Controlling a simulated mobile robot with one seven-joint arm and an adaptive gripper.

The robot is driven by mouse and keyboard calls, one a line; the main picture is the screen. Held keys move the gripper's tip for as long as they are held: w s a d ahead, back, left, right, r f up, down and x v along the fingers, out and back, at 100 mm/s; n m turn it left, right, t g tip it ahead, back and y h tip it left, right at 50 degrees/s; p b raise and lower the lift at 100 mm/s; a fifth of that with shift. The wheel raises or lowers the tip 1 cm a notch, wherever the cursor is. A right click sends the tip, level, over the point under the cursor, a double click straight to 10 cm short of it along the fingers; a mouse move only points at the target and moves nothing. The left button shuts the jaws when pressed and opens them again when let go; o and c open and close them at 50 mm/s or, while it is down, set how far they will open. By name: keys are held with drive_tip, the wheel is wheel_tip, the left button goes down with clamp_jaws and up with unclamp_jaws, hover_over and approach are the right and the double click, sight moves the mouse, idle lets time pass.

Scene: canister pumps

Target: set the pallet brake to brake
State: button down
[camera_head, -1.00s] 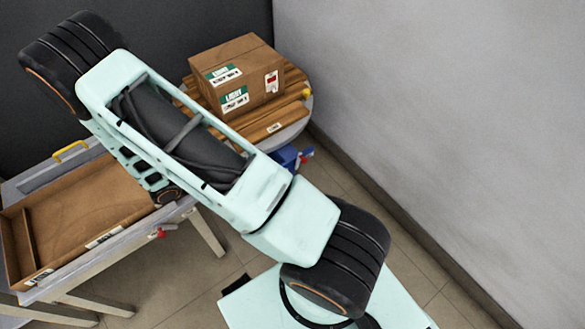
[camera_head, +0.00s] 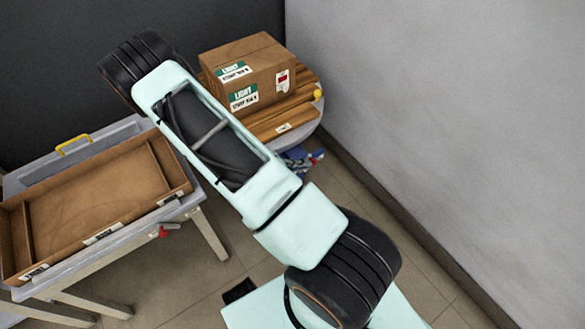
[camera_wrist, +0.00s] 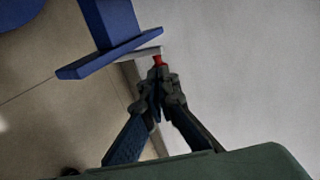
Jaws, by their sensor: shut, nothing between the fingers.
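The brake appears to be a blue bracket with a pale lever ending in a red tip. In the wrist view the blue bracket (camera_wrist: 112,30) is at the top left, and the lever (camera_wrist: 138,54) points right to its red tip (camera_wrist: 158,60). My gripper (camera_wrist: 161,82) is shut and empty, its fingertips right at or just below the red tip; I cannot tell whether they touch. My gripper cannot be made out there.
A cardboard box (camera_head: 247,72) sits on wooden boards (camera_head: 280,118) on the pallet. A yellow knob (camera_head: 318,95) is at its right edge. A grey wall (camera_head: 430,120) stands close on the right. A table (camera_head: 205,205) with a cardboard tray (camera_head: 95,200) is at left.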

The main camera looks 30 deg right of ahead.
sight(314, 160)
drive_tip(key=shift+d+f, duration=0.15)
drive_tip(key=shift+d, duration=0.25)
drive_tip(key=shift+d+r+y+p, duration=0.3)
drive_tip(key=shift+r+p, duration=0.05)
drive_tip(key=shift+p, duration=0.5)
drive_tip(key=d+y+p, duration=0.2)
drive_tip(key=y+p, duration=0.1)
drive_tip(key=shift+w+d+p, duration=0.1)
drive_tip(key=shift+d+p, duration=0.1)
drive_tip(key=shift+p, duration=0.15)
drive_tip(key=shift+w+d+f, duration=0.1)
drive_tip(key=shift+d+f, duration=0.15)
drive_tip(key=shift+d, duration=0.15)
drive_tip(key=shift+a, duration=0.1)
